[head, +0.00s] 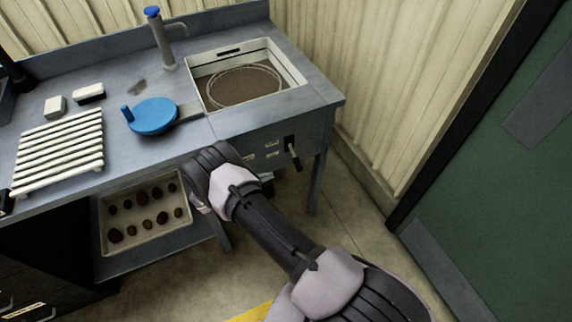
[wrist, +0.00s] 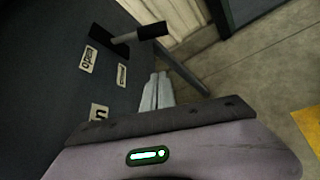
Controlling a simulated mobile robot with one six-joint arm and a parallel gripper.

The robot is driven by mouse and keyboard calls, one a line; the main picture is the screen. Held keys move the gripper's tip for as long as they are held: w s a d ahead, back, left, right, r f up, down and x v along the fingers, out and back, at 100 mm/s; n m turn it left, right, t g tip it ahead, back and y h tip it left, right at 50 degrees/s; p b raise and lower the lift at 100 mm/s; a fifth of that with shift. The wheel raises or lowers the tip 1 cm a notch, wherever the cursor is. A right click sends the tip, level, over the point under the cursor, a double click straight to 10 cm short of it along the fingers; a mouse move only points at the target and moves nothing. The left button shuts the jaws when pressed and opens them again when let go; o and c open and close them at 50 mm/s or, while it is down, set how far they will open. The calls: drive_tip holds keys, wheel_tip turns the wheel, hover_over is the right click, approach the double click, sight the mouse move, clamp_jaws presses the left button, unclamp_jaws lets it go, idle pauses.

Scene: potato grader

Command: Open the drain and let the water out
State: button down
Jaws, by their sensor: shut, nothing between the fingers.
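The sink (head: 290,67) is a white basin in the grey bench, with murky brown water (head: 238,88) in it and a ring shape at the surface. The drain lever (head: 293,155) sticks out from the bench front below the sink. In the wrist view the drain lever (wrist: 150,32) has a black grip on a dark plate. Small labels (wrist: 88,59) are beside it, one reading "open". My gripper (wrist: 155,91) is shut and empty, below the lever in the wrist view and apart from it. In the head view my wrist mostly hides the gripper.
A tap (head: 160,40) with a blue top stands behind the sink. A blue round lid-like disc (head: 153,116) and a white slatted rack (head: 60,150) lie on the bench. A tray (head: 146,243) of potatoes sits below. A bench leg (head: 318,180) stands right of the lever.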

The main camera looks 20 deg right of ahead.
drive_tip(key=shift+d+f, duration=0.1)
drive_tip(key=b+x, duration=0.3)
drive_tip(key=x, duration=0.7)
drive_tip(key=r, duration=0.1)
drive_tip(key=s+r, duration=0.2)
drive_tip(key=shift+d+r, duration=0.35)
drive_tip(key=shift+s+r+g, duration=0.15)
drive_tip(key=shift+r+g, duration=0.15)
drive_tip(key=r+n+g, duration=0.1)
drive_tip(key=s+r+n+g, duration=0.1)
drive_tip(key=shift+r+n, duration=0.3)
wheel_tip(320, 180, up, 4)
drive_tip(key=p, duration=0.1)
hover_over(297, 165)
drive_tip(key=a, duration=0.2)
drive_tip(key=shift+r, duration=0.25)
